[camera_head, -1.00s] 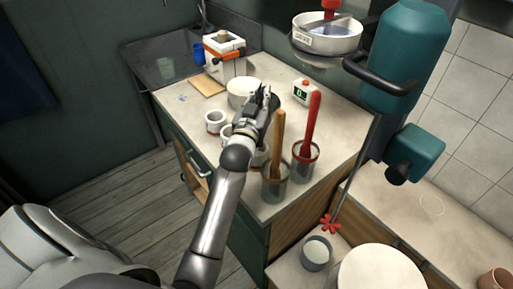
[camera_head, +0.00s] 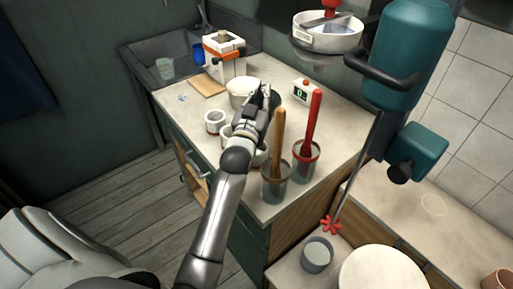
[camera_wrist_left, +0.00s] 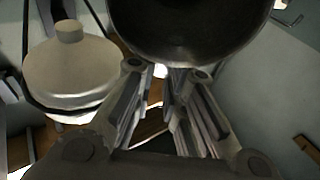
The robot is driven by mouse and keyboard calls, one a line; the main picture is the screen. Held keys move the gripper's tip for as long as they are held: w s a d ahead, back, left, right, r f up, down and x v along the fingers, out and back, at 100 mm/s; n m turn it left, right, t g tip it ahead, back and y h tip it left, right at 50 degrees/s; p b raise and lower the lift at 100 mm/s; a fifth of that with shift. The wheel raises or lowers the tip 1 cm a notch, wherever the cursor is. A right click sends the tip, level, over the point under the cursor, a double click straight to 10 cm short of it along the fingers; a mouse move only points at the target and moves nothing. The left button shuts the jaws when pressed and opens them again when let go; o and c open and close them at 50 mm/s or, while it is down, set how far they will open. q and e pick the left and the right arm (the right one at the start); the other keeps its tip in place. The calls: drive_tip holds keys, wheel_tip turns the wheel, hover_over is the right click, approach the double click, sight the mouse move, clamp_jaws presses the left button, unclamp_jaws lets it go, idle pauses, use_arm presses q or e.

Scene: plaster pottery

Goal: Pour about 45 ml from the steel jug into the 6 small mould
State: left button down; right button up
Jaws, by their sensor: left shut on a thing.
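My left gripper (camera_head: 264,98) reaches over the back of the worktop. It is shut on the steel jug (camera_head: 276,97), which shows only as a dark piece beside the fingers. In the left wrist view the jug (camera_wrist_left: 190,25) is a dark, rounded metal body at the top, against the fingertips (camera_wrist_left: 168,72). Its contents and mouth are not visible. Small white banded moulds (camera_head: 214,121) stand on the worktop left of my arm; others are partly hidden behind the gripper and forearm. I cannot tell which mould is number 6. My right gripper is not in view.
A larger white round vessel (camera_head: 241,91) stands just left of the gripper. A small scale-like display (camera_head: 303,91) stands behind. A teal mixer (camera_head: 402,60) stands farther right.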

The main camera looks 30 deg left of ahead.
use_arm(q)
drive_tip(key=shift+r, duration=0.1)
drive_tip(key=p, duration=0.1)
drive_tip(key=w+g+p, duration=0.1)
drive_tip(key=p, duration=0.1)
drive_tip(key=w+r+p, duration=0.1)
drive_tip(key=shift+w+a+r, duration=0.1)
drive_tip(key=shift+w+a, duration=0.15)
drive_tip(key=shift+a, duration=0.05)
drive_tip(key=w+g+p, duration=0.1)
drive_tip(key=p, duration=0.1)
drive_tip(key=f+g+p, duration=0.1)
drive_tip(key=p, duration=0.1)
drive_tip(key=shift+w+a+h, duration=0.25)
drive_tip(key=shift+w+h, duration=0.1)
drive_tip(key=shift+h, duration=0.05)
drive_tip(key=shift+w+a+f+g, duration=0.1)
drive_tip(key=shift+w+f+g, duration=0.05)
drive_tip(key=shift+f+g, duration=0.35)
drive_tip(key=shift+w+f+g, duration=0.15)
drive_tip(key=shift+f+g, duration=0.25)
drive_tip(key=shift+f, duration=0.15)
drive_tip(key=shift+w+p, duration=0.15)
drive_tip(key=shift+p, duration=0.6)
drive_tip(key=shift+w+p, duration=0.1)
drive_tip(key=shift+p, duration=0.2)
drive_tip(key=shift+f+g+h, duration=0.15)
drive_tip(key=shift+g+h, duration=0.15)
drive_tip(key=shift+a+f, duration=0.1)
drive_tip(key=shift+f, duration=0.05)
